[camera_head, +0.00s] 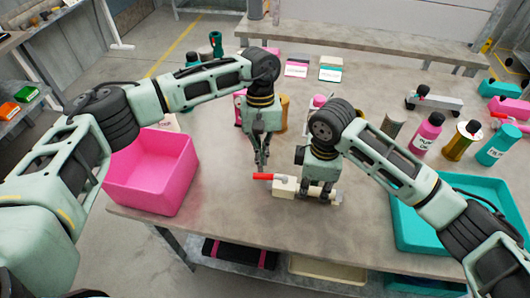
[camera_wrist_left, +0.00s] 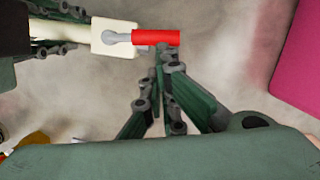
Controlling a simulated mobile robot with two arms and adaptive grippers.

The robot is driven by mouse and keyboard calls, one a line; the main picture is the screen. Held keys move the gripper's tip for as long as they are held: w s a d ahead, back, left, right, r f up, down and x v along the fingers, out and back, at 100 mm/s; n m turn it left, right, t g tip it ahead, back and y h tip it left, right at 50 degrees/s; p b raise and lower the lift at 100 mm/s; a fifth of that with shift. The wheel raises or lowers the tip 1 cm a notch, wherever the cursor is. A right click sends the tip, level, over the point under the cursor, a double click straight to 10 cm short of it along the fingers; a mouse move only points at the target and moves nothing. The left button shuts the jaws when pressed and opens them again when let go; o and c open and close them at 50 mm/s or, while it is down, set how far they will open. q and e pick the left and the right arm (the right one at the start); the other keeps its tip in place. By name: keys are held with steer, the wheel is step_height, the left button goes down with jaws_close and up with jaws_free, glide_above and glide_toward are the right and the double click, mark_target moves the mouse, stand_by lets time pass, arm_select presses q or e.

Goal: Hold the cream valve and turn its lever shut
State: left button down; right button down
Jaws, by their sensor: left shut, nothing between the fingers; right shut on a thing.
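The cream valve (camera_head: 284,187) lies on the grey table near its front edge. Its red lever (camera_head: 263,177) points left from the valve body. My right gripper (camera_head: 317,196) is shut on the valve's body, to the right of the lever. My left gripper (camera_head: 261,167) is shut and empty, with its fingertips right by the lever. In the left wrist view, the valve (camera_wrist_left: 114,37) and the red lever (camera_wrist_left: 156,38) lie just beyond the closed fingertips (camera_wrist_left: 163,50). Whether the fingers touch the lever I cannot tell.
A pink bin (camera_head: 150,175) stands left of the valve, and a teal tray (camera_head: 420,240) lies at the right front. Several bottles, including a pink one (camera_head: 427,133), stand at the right. The table's front edge is close to the valve.

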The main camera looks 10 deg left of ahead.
mark_target(255, 175)
arm_select(q)
steer(key=shift+s, duration=0.2)
steer(key=s+n, duration=0.2)
steer(key=n, duration=0.1)
steer(key=shift+a+n+h, duration=0.3)
steer(key=shift+a, duration=0.1)
steer(key=s+n, duration=0.2)
steer(key=n, duration=0.1)
steer(key=shift+s+t+h, duration=0.25)
steer(key=shift+t+h, duration=0.05)
steer(key=shift+t, duration=0.1)
steer(key=s+n, duration=0.1)
steer(key=n, duration=0.1)
steer(key=s+d+n, duration=0.1)
steer(key=n, duration=0.2)
steer(key=shift+s+t, duration=0.4)
steer(key=shift+s+d+n+h, duration=0.2)
steer(key=shift+s+n+h, duration=0.1)
steer(key=shift+s, duration=0.1)
steer(key=shift+s+d, duration=0.45)
